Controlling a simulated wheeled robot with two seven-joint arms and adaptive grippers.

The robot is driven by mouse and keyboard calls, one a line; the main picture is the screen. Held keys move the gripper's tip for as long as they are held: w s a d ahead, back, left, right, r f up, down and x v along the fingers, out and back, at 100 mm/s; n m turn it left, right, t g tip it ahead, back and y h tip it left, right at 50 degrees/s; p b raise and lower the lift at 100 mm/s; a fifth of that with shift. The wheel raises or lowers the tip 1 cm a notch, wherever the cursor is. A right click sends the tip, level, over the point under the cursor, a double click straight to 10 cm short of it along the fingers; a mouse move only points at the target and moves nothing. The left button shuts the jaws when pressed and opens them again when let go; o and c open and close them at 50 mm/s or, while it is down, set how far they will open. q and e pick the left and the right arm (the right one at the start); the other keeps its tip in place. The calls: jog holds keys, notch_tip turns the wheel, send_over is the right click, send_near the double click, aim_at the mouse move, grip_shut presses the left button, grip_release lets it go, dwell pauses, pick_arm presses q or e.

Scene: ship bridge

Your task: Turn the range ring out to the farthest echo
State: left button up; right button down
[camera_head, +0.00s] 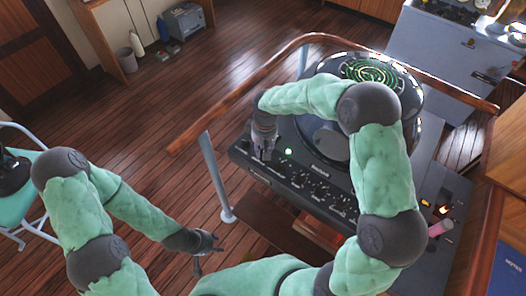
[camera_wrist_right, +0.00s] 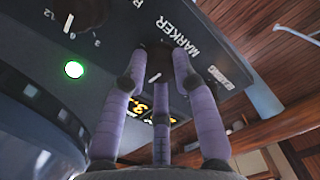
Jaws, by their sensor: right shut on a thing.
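The radar console (camera_head: 305,185) stands behind a wooden rail, with a round display (camera_head: 372,73) showing green rings. The display is partly behind my right arm, and I cannot make out single echoes. My right gripper (camera_head: 264,150) reaches down to the left end of the knob panel. In the right wrist view, my right gripper (camera_wrist_right: 159,56) is shut on a dark knob (camera_wrist_right: 157,66) with a white pointer line, beside the lettering MARKER. Amber digits show between the fingers, partly hidden. My left gripper (camera_head: 209,250) is open and empty above the floor.
A curved wooden rail (camera_head: 236,97) on grey posts runs around the console. A green lamp (camera_wrist_right: 74,69) glows on the panel, near another knob (camera_wrist_right: 68,21). A pink cylinder (camera_head: 440,228) is at the right. The floor at left is mostly clear.

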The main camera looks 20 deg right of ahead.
jog(key=m+b, duration=0.1)
jog(key=m, duration=0.3)
jog(key=shift+m+b, duration=0.3)
jog(key=shift+b, duration=0.05)
jog(key=m+b, duration=0.1)
jog(key=m, duration=0.3)
jog(key=shift+m+b, duration=0.3)
jog(key=shift+b, duration=0.05)
jog(key=m+b, duration=0.1)
jog(key=m, duration=0.3)
jog(key=shift+m+t+b, duration=0.3)
jog(key=shift+b, duration=0.05)
jog(key=shift+s+a+m+b, duration=0.1)
jog(key=shift+m+b, duration=0.65)
jog(key=shift+m, duration=1.45)
jog(key=c, duration=1)
grip_release()
